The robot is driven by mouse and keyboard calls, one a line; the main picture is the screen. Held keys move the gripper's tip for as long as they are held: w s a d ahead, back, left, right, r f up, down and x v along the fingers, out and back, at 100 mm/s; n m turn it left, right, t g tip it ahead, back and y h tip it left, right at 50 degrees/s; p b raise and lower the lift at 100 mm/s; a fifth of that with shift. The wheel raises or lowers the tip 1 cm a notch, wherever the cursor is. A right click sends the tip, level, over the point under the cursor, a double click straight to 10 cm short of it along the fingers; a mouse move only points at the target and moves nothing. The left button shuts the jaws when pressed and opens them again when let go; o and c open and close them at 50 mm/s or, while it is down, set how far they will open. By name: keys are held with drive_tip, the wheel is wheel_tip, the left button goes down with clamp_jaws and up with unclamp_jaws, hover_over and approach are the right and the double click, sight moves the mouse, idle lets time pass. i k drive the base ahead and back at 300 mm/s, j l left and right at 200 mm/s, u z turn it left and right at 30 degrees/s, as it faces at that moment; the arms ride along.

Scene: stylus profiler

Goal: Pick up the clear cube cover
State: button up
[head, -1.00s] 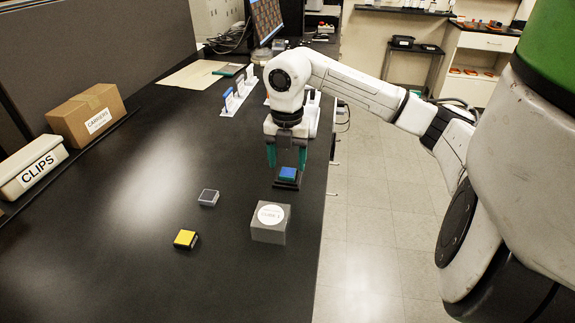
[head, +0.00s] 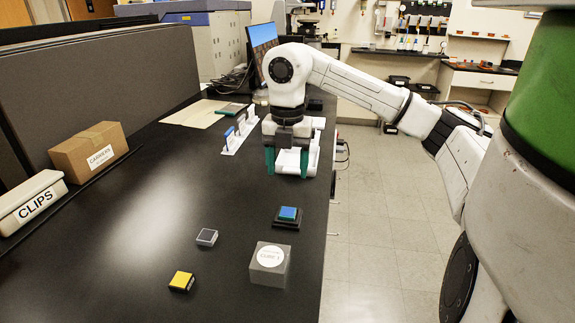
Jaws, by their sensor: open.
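A grey, box-like cube (head: 268,273) with a round white label sits upright near the right edge of the black bench, in the foreground. It looks like the cube cover; I cannot tell from here whether it is see-through or whether anything is under it. My gripper (head: 287,172) has two green fingers, pointing down, spread apart with nothing held between them. It is well beyond the cube, in front of a white device (head: 317,145). The blue-topped piece (head: 287,213) on a dark base lies between my gripper and the cube.
A small grey-topped block (head: 207,237) and a yellow-topped block (head: 182,281) lie left of the cube. A clips box (head: 33,203) and a cardboard carriers box (head: 88,152) line the left side. A white rack (head: 240,134) stands left of my gripper. The bench's middle is bare.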

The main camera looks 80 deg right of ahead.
sight(268, 266)
drive_tip(key=k+j, duration=1.2)
drive_tip(key=k, duration=0.1)
